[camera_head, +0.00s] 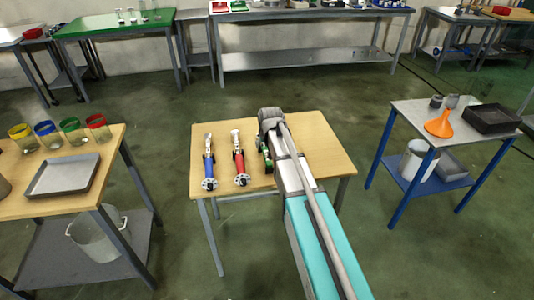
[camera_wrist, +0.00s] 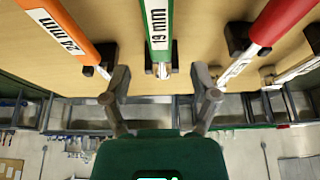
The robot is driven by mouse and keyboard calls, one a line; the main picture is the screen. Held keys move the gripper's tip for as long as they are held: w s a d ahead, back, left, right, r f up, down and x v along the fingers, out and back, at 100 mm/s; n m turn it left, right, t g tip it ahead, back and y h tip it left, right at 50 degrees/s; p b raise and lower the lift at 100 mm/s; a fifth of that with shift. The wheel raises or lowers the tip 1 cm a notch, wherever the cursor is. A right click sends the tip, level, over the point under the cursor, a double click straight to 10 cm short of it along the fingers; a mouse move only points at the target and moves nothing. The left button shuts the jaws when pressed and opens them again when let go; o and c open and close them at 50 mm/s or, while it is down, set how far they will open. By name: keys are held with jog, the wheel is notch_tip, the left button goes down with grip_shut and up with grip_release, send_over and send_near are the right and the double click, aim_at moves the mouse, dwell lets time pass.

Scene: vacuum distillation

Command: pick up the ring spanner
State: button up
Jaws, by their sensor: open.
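Several labelled hand tools lie side by side on the wooden table (camera_head: 220,128). I cannot tell which is the ring spanner, as their heads are not clear. In the wrist view an orange handle (camera_wrist: 62,28) reads 24 mm, a green handle (camera_wrist: 158,25) reads 19 mm, and a red handle (camera_wrist: 275,20) lies to the right. In the head view the blue tool (camera_head: 209,162), red tool (camera_head: 239,160) and part of the green tool (camera_head: 264,155) show. My gripper (camera_wrist: 161,72) is open and empty, its fingers on either side of the green tool's metal end, with no clear contact.
Dark supports (camera_wrist: 236,38) hold the tools close together. A left table carries a grey tray (camera_head: 63,175) and several coloured-rim beakers (camera_head: 45,132). A right trolley (camera_head: 410,113) carries an orange funnel (camera_head: 439,123) and a black tray (camera_head: 492,120). Open floor lies between them.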

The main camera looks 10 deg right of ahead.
aim_at(266, 151)
jog(key=shift+b+x, duration=2.4)
jog(key=shift+x, duration=0.2)
jog(key=shift+s, duration=0.1)
grip_shut()
